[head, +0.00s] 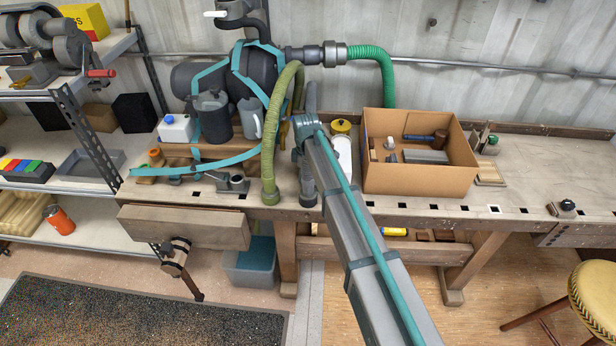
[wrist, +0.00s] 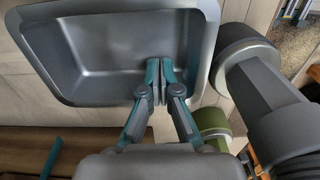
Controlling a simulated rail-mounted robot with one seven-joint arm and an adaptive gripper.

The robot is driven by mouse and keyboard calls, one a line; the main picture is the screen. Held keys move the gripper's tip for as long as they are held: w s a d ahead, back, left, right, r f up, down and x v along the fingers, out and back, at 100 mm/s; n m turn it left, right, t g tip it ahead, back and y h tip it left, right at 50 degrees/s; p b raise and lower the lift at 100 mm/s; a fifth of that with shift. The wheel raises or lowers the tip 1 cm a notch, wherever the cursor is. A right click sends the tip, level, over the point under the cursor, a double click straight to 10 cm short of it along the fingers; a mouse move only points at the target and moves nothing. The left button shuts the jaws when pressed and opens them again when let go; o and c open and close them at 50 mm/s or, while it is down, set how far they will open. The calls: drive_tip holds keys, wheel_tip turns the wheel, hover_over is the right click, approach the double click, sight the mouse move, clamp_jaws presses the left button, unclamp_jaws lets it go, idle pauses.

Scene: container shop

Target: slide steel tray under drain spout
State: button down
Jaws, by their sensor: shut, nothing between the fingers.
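The steel tray (wrist: 95,85), a grey rectangular pan with a raised rim, fills the upper left of the wrist view and lies over light wooden boards. My gripper (wrist: 159,82) is shut and empty, with its fingertips over the tray's inside near its right corner. I cannot tell whether they touch it. In the head view the gripper and this tray are not clearly visible behind my arm and the hoses. A thick grey pipe fitting (wrist: 265,85) stands right of the tray, apart from it. I cannot tell which pipe end is the drain spout.
An olive hose (head: 268,165) and a dark tank (head: 200,85) stand beside my arm on the workbench (head: 470,210). Right of the arm are a white bottle (head: 342,155) and an open cardboard box (head: 415,182). Another grey tray (head: 90,162) lies on the left shelf.

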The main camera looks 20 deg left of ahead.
sight(297, 184)
drive_tip(key=a, duration=0.1)
drive_tip(key=s+a, duration=0.1)
drive_tip(key=a, duration=0.1)
drive_tip(key=shift+a, duration=0.25)
drive_tip(key=shift+d, duration=0.1)
